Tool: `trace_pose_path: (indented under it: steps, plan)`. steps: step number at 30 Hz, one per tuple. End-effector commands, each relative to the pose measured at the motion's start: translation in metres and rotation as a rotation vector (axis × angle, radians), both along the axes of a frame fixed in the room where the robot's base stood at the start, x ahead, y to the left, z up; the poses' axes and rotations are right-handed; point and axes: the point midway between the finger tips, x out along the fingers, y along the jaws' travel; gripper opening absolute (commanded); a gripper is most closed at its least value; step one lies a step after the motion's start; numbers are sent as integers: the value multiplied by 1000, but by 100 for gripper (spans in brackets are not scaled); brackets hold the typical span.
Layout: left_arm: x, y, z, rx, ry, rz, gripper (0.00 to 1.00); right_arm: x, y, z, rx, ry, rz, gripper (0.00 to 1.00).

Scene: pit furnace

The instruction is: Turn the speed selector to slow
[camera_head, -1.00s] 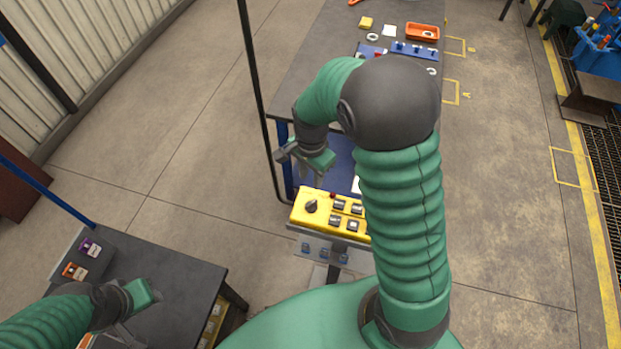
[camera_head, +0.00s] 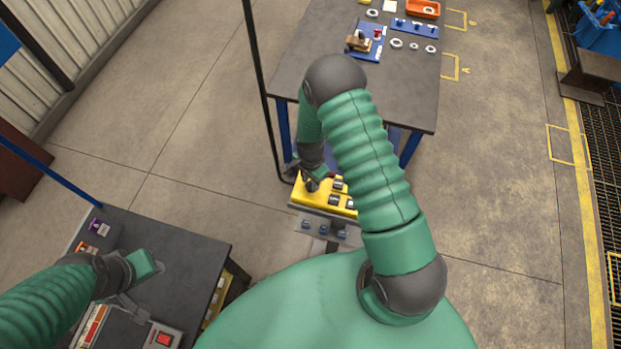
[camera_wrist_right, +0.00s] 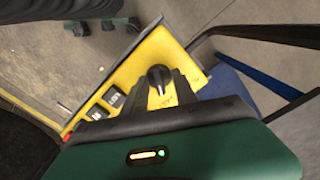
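The speed selector (camera_wrist_right: 159,77) is a round black knob on a yellow control panel (camera_wrist_right: 133,71). In the right wrist view my right gripper (camera_wrist_right: 163,82) has its two dark fingers apart, one on each side of the knob; I cannot tell whether they touch it. In the head view the yellow panel (camera_head: 311,199) stands on a pedestal, and my right gripper (camera_head: 312,181) is over its left end, hiding most of the knob.
Black rocker switches (camera_wrist_right: 107,103) sit beside the knob on the panel. A grey workbench (camera_head: 405,95) with rings and blue fixtures stands behind it. A thin black post (camera_head: 259,75) rises left of the panel. A dark table (camera_head: 190,255) is at the lower left.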

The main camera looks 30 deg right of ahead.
Motion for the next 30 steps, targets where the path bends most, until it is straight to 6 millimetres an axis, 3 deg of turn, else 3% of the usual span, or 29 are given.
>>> trace_pose_path:
  steps: [6,14,30]
  plan:
    - [0,0,0,0,0,0,36,-1,0,0,0,-1,0,34]
    - [0,0,0,0,0,0,36,0,0,0,0,0,0,0]
    - [0,0,-4,0,0,0,36,0,0,-1,0,-1,42,0]
